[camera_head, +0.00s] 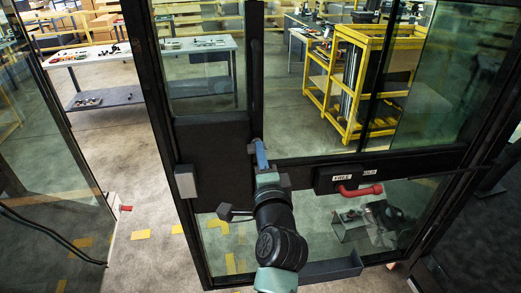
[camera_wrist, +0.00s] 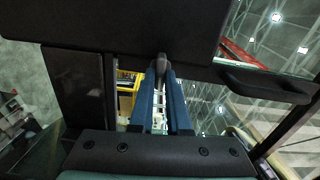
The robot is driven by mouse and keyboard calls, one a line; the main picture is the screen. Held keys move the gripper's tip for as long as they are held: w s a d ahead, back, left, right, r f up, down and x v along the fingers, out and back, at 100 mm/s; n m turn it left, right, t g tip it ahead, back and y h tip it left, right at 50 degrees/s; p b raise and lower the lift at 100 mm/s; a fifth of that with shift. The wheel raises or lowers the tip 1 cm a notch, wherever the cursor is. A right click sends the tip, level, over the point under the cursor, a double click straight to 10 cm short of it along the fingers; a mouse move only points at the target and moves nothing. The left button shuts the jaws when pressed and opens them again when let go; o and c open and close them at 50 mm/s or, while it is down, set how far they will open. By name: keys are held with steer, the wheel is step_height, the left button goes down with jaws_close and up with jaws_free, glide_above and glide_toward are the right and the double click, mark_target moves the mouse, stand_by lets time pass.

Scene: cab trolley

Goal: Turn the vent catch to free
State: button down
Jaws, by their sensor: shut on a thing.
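The red-handled lever (camera_head: 360,190), which I take to be the vent catch, sits on a black block on the door's crossbar. A "FREE" label (camera_head: 343,177) is above its left end, and a partly hidden second label (camera_head: 376,174) is to the right. The red grip points right, under that second label. My gripper (camera_head: 259,145) is left of the lever, apart from it, at the dark middle post. In the wrist view my gripper (camera_wrist: 162,72) has its blue fingers shut on a dark rounded piece (camera_wrist: 161,65) below a black panel. What this piece belongs to is unclear.
The glazed door frame (camera_head: 300,160) stands close around my arm. A grey box (camera_head: 185,181) is on its left side. Beyond the glass are a yellow trolley (camera_head: 350,85) and a table (camera_head: 90,55). A floor gap opens left of the door.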

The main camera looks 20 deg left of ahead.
steer(key=shift+m, duration=0.5)
steer(key=c, duration=0.9)
jaws_free()
steer(key=shift+s, duration=0.1)
steer(key=b+v, duration=0.4)
steer(key=v, duration=0.8)
steer(key=shift+s+d, duration=0.3)
